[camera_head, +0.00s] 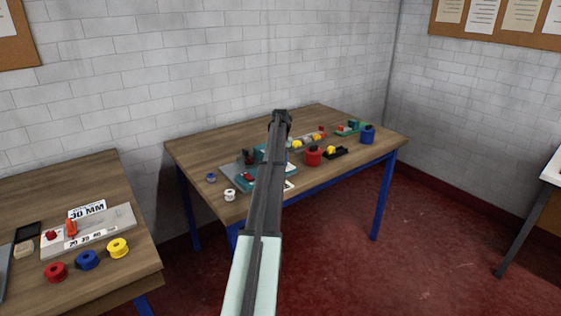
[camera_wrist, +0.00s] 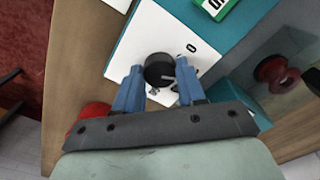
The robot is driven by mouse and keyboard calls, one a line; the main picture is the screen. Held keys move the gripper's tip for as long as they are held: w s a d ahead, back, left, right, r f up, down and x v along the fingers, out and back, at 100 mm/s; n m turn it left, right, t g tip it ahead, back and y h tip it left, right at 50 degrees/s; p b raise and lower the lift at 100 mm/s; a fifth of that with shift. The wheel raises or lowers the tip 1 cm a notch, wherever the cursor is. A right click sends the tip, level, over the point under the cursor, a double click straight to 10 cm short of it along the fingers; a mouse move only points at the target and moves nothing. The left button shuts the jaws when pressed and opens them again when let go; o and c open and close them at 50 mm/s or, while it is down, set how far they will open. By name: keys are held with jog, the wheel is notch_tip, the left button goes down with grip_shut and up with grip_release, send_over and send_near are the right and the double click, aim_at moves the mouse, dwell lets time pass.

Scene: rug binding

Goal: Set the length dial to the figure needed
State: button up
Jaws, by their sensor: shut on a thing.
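In the wrist view the length dial is a round black knob (camera_wrist: 158,66) on a white plate (camera_wrist: 138,42) with dark marks, set on a teal body (camera_wrist: 115,55). My gripper (camera_wrist: 159,76) has its two blue fingers on either side of the knob and is shut on it. A light line shows on the knob's near side; I cannot read the figure it points to. In the head view my arm hides the dial and the gripper. A card (camera_head: 88,209) on the left table seems to read 30 MM.
The work table (camera_head: 205,160) holds a red canister (camera_head: 313,156), a blue one (camera_head: 367,135) and a white spool (camera_head: 230,195). Its back left is clear.

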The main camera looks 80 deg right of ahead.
jog(key=o, duration=1.1)
jog(key=shift+c, duration=0.2)
notch_tip(320, 180, up, 14)
